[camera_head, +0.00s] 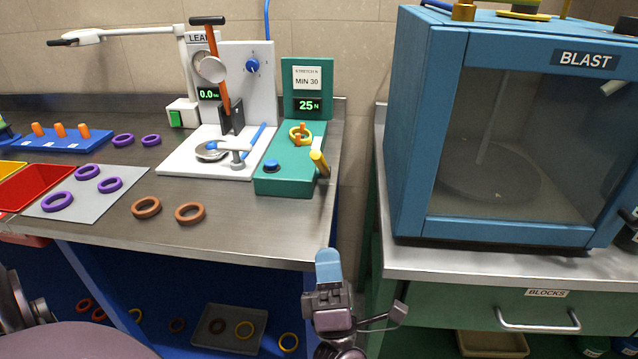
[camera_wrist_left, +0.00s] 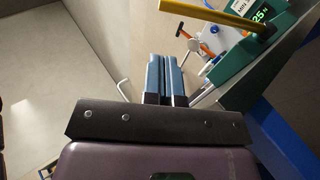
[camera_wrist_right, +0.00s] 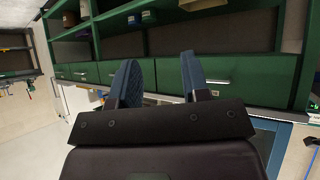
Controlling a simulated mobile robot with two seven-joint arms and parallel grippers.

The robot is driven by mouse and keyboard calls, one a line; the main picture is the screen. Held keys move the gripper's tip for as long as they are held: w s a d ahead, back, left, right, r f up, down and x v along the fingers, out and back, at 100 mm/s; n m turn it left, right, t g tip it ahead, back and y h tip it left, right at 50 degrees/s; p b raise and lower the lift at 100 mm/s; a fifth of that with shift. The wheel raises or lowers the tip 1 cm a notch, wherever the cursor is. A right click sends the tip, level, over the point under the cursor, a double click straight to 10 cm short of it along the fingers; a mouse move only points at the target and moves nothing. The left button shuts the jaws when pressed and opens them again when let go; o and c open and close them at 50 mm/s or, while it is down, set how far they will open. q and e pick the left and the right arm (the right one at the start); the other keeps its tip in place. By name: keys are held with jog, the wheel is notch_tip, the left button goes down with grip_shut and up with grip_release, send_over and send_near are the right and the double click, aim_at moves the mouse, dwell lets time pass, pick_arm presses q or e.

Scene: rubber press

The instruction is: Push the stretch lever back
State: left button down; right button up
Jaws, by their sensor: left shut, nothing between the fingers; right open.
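The green stretch tester (camera_head: 290,180) stands at the right end of the steel bench. Its yellow lever (camera_head: 320,163) leans out at its right front; the yellow bar also crosses the top of the left wrist view (camera_wrist_left: 215,13). A yellow ring (camera_head: 306,136) is around the orange pegs on the tester, and its display (camera_head: 309,105) reads 25 N. My left gripper (camera_head: 328,258) is shut and empty, in front of the bench edge and below the lever, apart from it. My right gripper (camera_wrist_right: 158,65) is open and empty, seen only in its wrist view, facing green shelving.
A white leak press (camera_head: 210,162) stands left of the tester. Purple and brown rings (camera_head: 146,207) lie on the bench. The blue blast cabinet (camera_head: 410,130) stands on the counter to the right, past a gap. The bench's front edge is near my left gripper.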

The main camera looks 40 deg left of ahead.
pick_arm(q)
jog(key=p, duration=0.2)
send_near(319, 153)
jog(key=x, duration=0.4)
jog(key=shift+a+r, duration=0.2)
jog(key=shift+a, duration=0.25)
jog(key=shift+x, duration=0.8)
pick_arm(e)
jog(key=shift+w+a+r, duration=0.1)
jog(key=shift+w+r, duration=0.1)
jog(key=shift+r, duration=0.85)
pick_arm(q)
jog(key=shift+a, duration=0.1)
